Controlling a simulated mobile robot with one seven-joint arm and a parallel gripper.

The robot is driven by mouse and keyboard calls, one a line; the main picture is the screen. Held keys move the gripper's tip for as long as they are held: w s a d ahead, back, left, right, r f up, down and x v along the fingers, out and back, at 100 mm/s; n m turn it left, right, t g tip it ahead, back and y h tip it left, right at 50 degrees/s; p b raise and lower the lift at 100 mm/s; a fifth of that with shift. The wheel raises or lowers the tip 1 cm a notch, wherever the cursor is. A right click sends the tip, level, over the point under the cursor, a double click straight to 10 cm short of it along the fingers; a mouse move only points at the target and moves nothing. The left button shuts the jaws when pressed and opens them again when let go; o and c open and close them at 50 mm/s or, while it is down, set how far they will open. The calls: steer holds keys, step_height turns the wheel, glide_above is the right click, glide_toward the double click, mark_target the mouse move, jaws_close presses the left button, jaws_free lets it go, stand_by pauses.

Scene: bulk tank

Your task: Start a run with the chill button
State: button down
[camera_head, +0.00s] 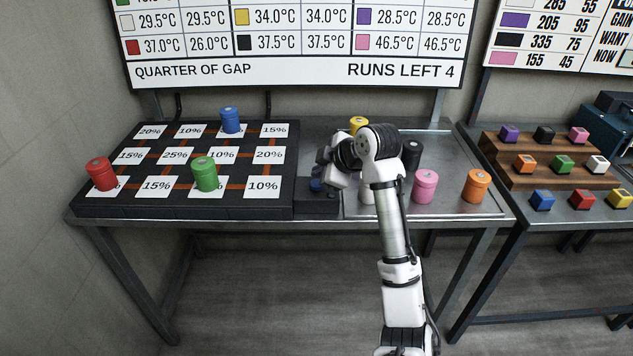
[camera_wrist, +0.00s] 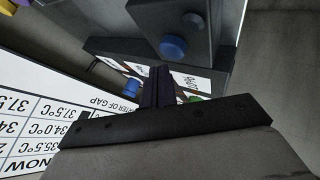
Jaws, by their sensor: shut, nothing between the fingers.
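A dark control box (camera_head: 318,204) stands at the right end of the black tiled board (camera_head: 185,212). A round blue button (camera_head: 316,185) on it is partly hidden by my gripper in the head view. In the wrist view the blue button (camera_wrist: 173,47) and a smaller dark button (camera_wrist: 192,20) sit on the box face; no label on either is readable. My gripper (camera_head: 318,172) is shut and empty, close to the box. Its closed fingers (camera_wrist: 157,72) show just below the blue button in the wrist view; I cannot tell whether they touch it.
Red (camera_head: 102,174), green (camera_head: 205,174) and blue (camera_head: 230,120) canisters stand on the board. Yellow (camera_head: 358,124), black (camera_head: 412,154), pink (camera_head: 425,187) and orange (camera_head: 475,186) canisters stand on the metal tray right of the box. A wall sign (camera_head: 295,71) reads RUNS LEFT 4.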

steer(key=shift+f, duration=0.45)
steer(key=shift+f+b, duration=0.55)
steer(key=shift+b, duration=0.05)
stand_by(0.4)
steer(key=shift+r, duration=0.1)
steer(key=shift+r+p, duration=0.7)
steer(key=shift+r, duration=0.2)
step_height(320, 180, up, 5)
steer(key=p, duration=0.4)
stand_by(0.5)
